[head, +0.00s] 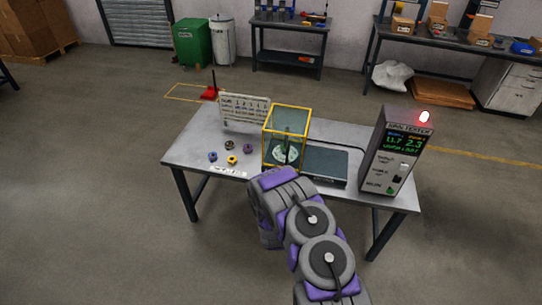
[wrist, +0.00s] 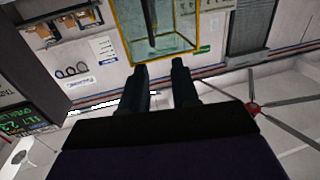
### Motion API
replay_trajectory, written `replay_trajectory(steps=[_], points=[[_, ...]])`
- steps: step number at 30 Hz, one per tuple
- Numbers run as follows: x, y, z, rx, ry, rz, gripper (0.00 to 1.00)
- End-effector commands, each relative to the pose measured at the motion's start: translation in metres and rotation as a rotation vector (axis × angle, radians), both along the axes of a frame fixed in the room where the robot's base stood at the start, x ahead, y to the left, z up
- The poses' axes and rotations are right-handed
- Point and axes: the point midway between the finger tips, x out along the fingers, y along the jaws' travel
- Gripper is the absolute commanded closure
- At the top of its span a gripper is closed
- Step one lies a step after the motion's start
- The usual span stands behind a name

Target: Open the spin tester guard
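The spin tester guard (head: 294,120) is a clear box with yellow edges on the table, in the middle of the head view. It stands around a whitish piece (head: 286,154) with a dark upright part. The spin tester (head: 397,152) is a dark cabinet with a lit display and a red lamp, right of the guard. In the wrist view the guard's yellow frame (wrist: 123,42) shows at the top, beyond the fingers. My gripper (wrist: 160,68) has its two dark fingers apart, with nothing between them. In the head view my arm hides the gripper.
The grey table (head: 196,150) holds several small coloured rings (head: 232,160) left of the guard and a white lettered board (head: 245,110) behind them. A dark flat panel (head: 325,164) lies between guard and tester.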

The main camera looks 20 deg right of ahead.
Motion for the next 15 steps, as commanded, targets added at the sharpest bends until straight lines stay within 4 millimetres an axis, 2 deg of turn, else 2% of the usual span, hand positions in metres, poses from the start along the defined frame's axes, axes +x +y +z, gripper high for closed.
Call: replay_trajectory(steps=[3, 7, 15], points=[[-0.003, -0.011, -0.005, 0.004, -0.017, -0.001, 0.70], [0.004, -0.019, -0.006, 0.007, -0.024, -0.003, 0.70], [0.046, -0.017, -0.003, -0.014, -0.023, 0.000, 0.70]])
